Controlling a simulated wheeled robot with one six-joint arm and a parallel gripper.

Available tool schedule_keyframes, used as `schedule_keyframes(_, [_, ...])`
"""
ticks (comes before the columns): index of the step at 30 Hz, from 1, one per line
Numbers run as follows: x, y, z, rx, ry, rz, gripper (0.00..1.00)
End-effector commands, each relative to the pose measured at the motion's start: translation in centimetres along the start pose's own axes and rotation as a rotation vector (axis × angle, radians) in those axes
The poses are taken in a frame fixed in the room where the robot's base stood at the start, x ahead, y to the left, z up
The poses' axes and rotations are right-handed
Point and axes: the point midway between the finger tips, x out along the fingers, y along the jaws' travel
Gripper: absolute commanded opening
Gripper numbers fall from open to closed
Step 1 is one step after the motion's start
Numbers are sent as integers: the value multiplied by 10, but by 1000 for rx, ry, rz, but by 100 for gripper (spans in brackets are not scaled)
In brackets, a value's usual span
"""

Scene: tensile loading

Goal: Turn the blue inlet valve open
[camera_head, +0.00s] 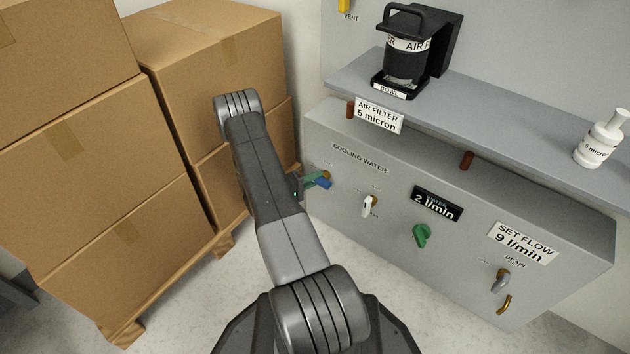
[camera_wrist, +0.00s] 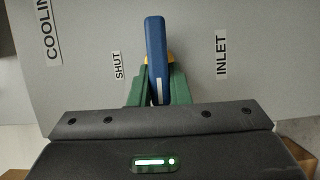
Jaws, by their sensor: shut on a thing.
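The blue inlet valve handle (camera_wrist: 156,55) stands nearly upright in the wrist view, between the SHUT label (camera_wrist: 117,66) and the INLET label (camera_wrist: 222,52). A white mark shows on its lower part, and a bit of brass shows behind it. My gripper (camera_wrist: 158,92) has its green fingers on both sides of the handle and is shut on it. In the head view, the blue handle (camera_head: 322,184) shows at the left end of the grey panel, with my gripper (camera_head: 313,179) at it. My arm hides part of the grip there.
The panel also carries a white-handled valve (camera_head: 368,207), a green knob (camera_head: 421,236), a dark display (camera_head: 437,204) reading 2 l/min and a drain valve (camera_head: 501,281). A shelf (camera_head: 480,131) juts out above. Stacked cardboard boxes (camera_head: 110,215) stand close to the left of my arm.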

Motion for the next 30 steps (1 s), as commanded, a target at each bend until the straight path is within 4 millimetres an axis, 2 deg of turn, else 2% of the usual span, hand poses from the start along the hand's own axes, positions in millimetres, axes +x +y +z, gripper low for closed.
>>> schedule_keyframes(18, [0,-1,-1,-35,4,14,0])
schedule_keyframes(19, [0,-1,-1,-35,4,14,22])
schedule_keyframes(21, [0,-1,-1,-35,4,14,36])
schedule_keyframes(30, [-1,-1,0,-34,2,14,38])
